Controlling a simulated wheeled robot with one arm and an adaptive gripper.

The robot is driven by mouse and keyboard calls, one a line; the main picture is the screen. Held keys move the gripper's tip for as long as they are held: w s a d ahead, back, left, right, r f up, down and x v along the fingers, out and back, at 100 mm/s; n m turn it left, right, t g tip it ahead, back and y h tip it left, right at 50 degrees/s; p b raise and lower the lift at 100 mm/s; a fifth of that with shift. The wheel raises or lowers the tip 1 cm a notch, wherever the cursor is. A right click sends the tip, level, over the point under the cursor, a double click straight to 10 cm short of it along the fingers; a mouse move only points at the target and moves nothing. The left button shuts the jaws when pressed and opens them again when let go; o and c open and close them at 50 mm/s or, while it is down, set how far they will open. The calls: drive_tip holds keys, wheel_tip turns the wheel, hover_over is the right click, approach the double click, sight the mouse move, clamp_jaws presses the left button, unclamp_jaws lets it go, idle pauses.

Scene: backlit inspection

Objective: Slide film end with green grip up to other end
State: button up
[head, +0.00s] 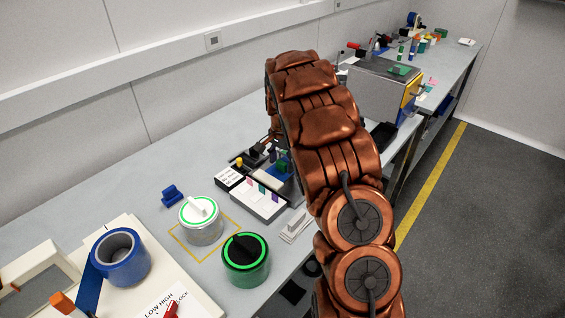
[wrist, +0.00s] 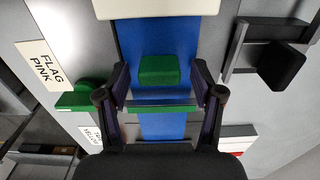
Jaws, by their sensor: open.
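A flat blue strip, seemingly the film (wrist: 165,32), runs down the middle of the wrist view. A green block, the grip (wrist: 160,72), sits on it. My gripper (wrist: 160,82) is open, with one dark finger on each side of the green block and a visible gap to each. Below the block a grey bar and a thin green-edged bar (wrist: 150,108) cross the blue. More blue (wrist: 163,128) shows beneath them; I cannot tell whether it is the other film end. In the head view my arm hides the gripper and most of this spot.
A green knob (wrist: 88,97) lies left of my gripper and a black knob (wrist: 282,66) on a grey bracket to the right. A "FLAG PINK" label (wrist: 40,66) is at left. On the bench stand a white-topped canister (head: 200,222), a green-ringed canister (head: 246,262) and blue tape (head: 122,258).

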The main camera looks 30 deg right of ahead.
wheel_tip(320, 180, up, 12)
drive_tip(key=shift+f, duration=0.15)
idle(0.3)
idle(0.4)
drive_tip(key=s+a+r+n+g, duration=0.15)
drive_tip(key=s+a+n, duration=0.25)
drive_tip(key=s+a, duration=0.45)
drive_tip(key=s+a+r+n+t, duration=0.1)
drive_tip(key=s+a+r+n, duration=0.35)
drive_tip(key=s, duration=0.75)
drive_tip(key=s+a+f+n, duration=0.2)
drive_tip(key=s, duration=0.4)
drive_tip(key=s+a+f+n+g, duration=0.1)
drive_tip(key=s+a+f+n, duration=0.1)
drive_tip(key=s, duration=0.5)
drive_tip(key=s+a+f+n, duration=0.2)
drive_tip(key=s+a, duration=0.2)
drive_tip(key=s, duration=0.3)
drive_tip(key=shift+a, duration=0.25)
